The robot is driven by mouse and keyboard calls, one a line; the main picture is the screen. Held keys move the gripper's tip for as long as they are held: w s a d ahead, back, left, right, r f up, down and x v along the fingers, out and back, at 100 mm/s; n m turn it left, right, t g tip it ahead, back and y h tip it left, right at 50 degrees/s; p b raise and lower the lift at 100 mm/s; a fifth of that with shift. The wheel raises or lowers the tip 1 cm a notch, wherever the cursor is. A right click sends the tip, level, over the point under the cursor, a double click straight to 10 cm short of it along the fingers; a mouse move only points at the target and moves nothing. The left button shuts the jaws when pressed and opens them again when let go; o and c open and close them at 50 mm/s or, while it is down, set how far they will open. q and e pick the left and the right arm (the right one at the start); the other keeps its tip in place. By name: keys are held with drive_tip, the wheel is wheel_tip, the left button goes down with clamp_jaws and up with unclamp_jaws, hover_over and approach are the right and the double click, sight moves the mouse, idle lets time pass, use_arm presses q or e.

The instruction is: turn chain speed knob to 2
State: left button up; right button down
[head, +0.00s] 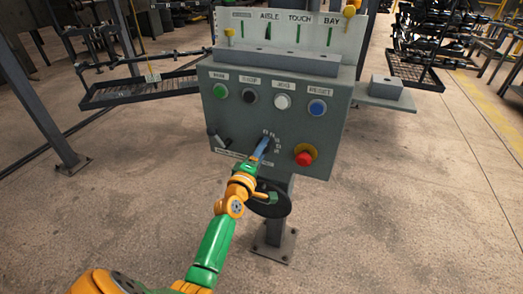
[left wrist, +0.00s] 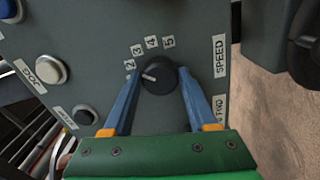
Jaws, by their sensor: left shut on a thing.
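The chain speed knob (left wrist: 160,80) is round and black on the grey panel. Its white mark points left and slightly up in the left wrist view, close to the 2 (left wrist: 130,64); I cannot tell whether it lines up exactly. The numbers 3, 4 and 5 follow around the top, and the label below the 2 is partly hidden by a finger. My left gripper (left wrist: 162,74) has its blue fingers on both sides of the knob and is shut on it. In the head view my left gripper (head: 261,148) reaches the panel front and covers the knob.
The control box (head: 235,140) stands on a grey post. It carries several buttons, a red mushroom button (head: 305,155) right of the knob and a lever (head: 216,138) to the left. A black round disc (head: 272,204) sits below. Racks stand behind.

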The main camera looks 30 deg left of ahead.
use_arm(q)
drive_tip(key=shift+n, duration=0.8)
drive_tip(key=o, duration=1.4)
drive_tip(key=shift+c, duration=0.2)
drive_tip(key=v, duration=0.7)
